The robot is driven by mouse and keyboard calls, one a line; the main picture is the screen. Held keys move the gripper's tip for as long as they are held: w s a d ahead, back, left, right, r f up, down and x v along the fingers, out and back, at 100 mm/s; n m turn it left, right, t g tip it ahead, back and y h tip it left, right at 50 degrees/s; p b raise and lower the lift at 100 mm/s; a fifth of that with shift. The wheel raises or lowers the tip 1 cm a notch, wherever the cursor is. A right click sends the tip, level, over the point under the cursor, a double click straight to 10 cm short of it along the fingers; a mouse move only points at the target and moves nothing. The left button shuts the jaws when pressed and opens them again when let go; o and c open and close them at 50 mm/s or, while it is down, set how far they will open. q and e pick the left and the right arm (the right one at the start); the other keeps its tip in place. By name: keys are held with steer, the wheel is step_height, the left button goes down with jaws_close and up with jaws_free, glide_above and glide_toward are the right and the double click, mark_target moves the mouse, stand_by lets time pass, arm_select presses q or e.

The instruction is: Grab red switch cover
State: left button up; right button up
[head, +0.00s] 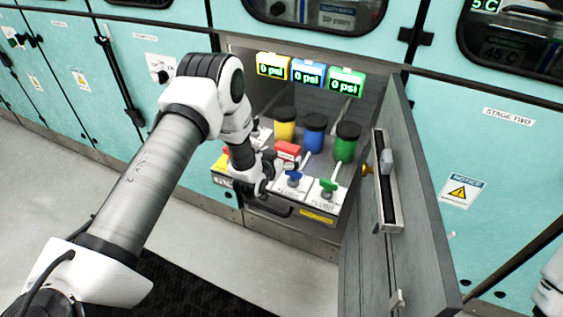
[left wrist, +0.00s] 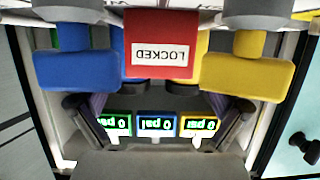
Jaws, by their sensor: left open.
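The red switch cover (head: 288,149) sits on the white panel inside an open cabinet bay. In the left wrist view the red cover (left wrist: 160,42) appears upside down, with a white "LOCKED" label, between a blue handle (left wrist: 75,70) and a yellow handle (left wrist: 245,76). My left gripper (head: 262,178) is beside the cover, in front of the panel. In the left wrist view my left gripper (left wrist: 160,110) has its fingers spread wide, with nothing between the tips. The cover is above the fingers in that picture and apart from them.
A grey door (head: 400,180) stands open on the bay's right. A green handle (head: 328,185) is right of the blue one. Yellow, blue and green canisters (head: 314,135) stand behind the panel, under three gauges (head: 308,73) reading 0 psi. The floor (head: 290,270) in front is clear.

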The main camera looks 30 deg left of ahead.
arm_select(q)
steer(key=shift+s, duration=0.2)
steer(key=c, duration=1.8)
steer(key=shift+w+f, duration=0.1)
steer(key=shift+w, duration=0.05)
jaws_close()
steer(key=o, duration=1.8)
jaws_free()
steer(key=v, duration=0.3)
steer(key=b+v, duration=0.1)
steer(key=v, duration=0.3)
steer(key=shift+s+a, duration=0.25)
steer(key=shift+s, duration=0.05)
steer(key=b, duration=0.6)
glide_toward(287, 147)
steer(key=shift+w+f, duration=1.1)
steer(key=shift+w, duration=0.05)
steer(key=x, duration=0.5)
steer(key=r+x, duration=0.1)
steer(key=x, duration=0.1)
steer(key=shift+w+a+f+p, duration=0.15)
steer(key=shift+w+p, duration=0.2)
steer(key=shift+w, duration=0.2)
